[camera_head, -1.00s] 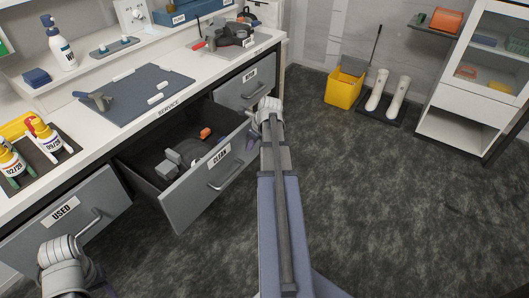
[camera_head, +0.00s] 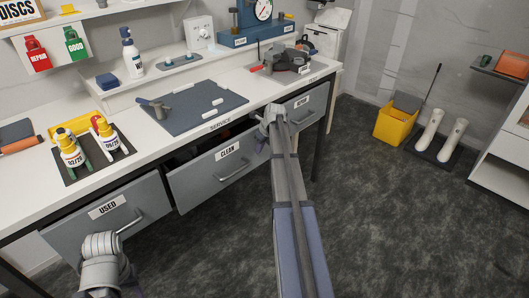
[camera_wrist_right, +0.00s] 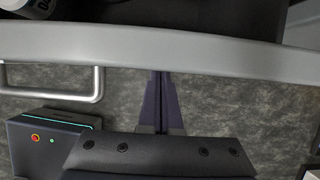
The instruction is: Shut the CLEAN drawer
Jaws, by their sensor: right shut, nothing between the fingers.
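The CLEAN drawer (camera_head: 205,181) is a grey drawer under the bench, with a bar handle (camera_head: 232,176). It stands a little open, with a dark gap above its front. My right gripper (camera_head: 261,143) is at the right end of its front. In the right wrist view the front's top edge (camera_wrist_right: 210,48) crosses the picture and the handle (camera_wrist_right: 98,84) is at left. My right gripper (camera_wrist_right: 160,76) is shut and empty, its tips at the front. My left arm is at lower left by the USED drawer (camera_head: 90,219); its fingers are too hidden to tell their state.
The bench top (camera_head: 180,141) above holds a dark mat (camera_head: 190,116) with tools and a tray of bottles. Another drawer (camera_head: 305,106) is to the right of the CLEAN drawer. The floor (camera_head: 400,220) in front is clear.

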